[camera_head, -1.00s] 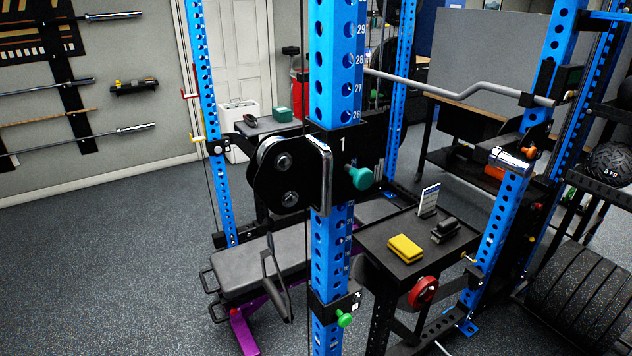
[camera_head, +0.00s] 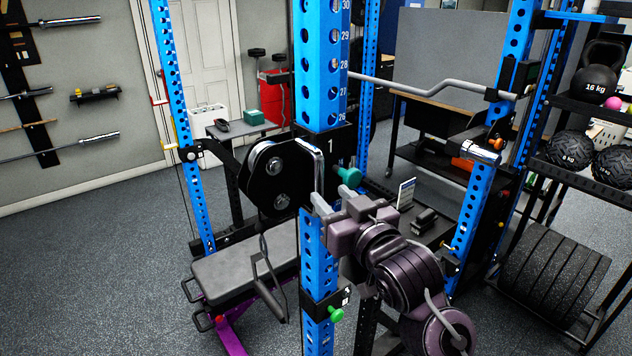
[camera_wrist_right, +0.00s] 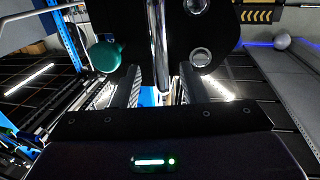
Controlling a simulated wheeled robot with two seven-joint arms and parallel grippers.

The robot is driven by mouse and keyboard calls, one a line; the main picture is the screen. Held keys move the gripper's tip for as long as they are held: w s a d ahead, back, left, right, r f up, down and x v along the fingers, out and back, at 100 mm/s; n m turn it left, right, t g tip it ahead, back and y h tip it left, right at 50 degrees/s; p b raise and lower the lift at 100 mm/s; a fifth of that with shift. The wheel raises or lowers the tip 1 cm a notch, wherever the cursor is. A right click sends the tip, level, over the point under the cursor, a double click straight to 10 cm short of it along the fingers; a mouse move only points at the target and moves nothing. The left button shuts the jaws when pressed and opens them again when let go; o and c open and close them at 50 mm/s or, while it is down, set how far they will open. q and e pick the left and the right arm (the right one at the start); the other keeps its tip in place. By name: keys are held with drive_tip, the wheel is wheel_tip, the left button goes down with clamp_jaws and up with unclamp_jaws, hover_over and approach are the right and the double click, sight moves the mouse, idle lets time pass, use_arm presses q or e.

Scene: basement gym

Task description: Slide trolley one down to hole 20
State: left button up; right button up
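Trolley one (camera_head: 311,148) is a black carriage marked 1 on the blue upright (camera_head: 320,70), just below the number 26. It has a silver handle (camera_head: 318,165), a teal knob (camera_head: 349,177) and a round-ended side plate (camera_head: 268,190). My right gripper (camera_head: 329,198) is at the handle's lower end in the head view. In the right wrist view its two fingers (camera_wrist_right: 160,95) are apart, with the silver handle (camera_wrist_right: 157,45) lined up between them and the teal knob (camera_wrist_right: 105,56) at left. I cannot tell whether they touch the handle. Hole 20's label is not visible. My left gripper is out of view.
A lower black collar (camera_head: 322,307) with a green knob sits on the same upright. A grey bench (camera_head: 235,270) stands left of it. A black side table (camera_head: 432,235) is behind my right arm. A weight rack (camera_head: 560,170) stands right.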

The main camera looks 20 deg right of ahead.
sight(320, 185)
drive_tip(key=w, duration=0.1)
drive_tip(key=w+p, duration=0.1)
drive_tip(key=w, duration=0.1)
drive_tip(key=w+a, duration=0.1)
drive_tip(key=w, duration=0.1)
drive_tip(key=shift+w+r+p, duration=0.1)
drive_tip(key=shift+w+p, duration=0.1)
drive_tip(key=shift+p, duration=0.2)
drive_tip(key=shift+w, duration=0.45)
drive_tip(key=shift+c, duration=0.3)
clamp_jaws()
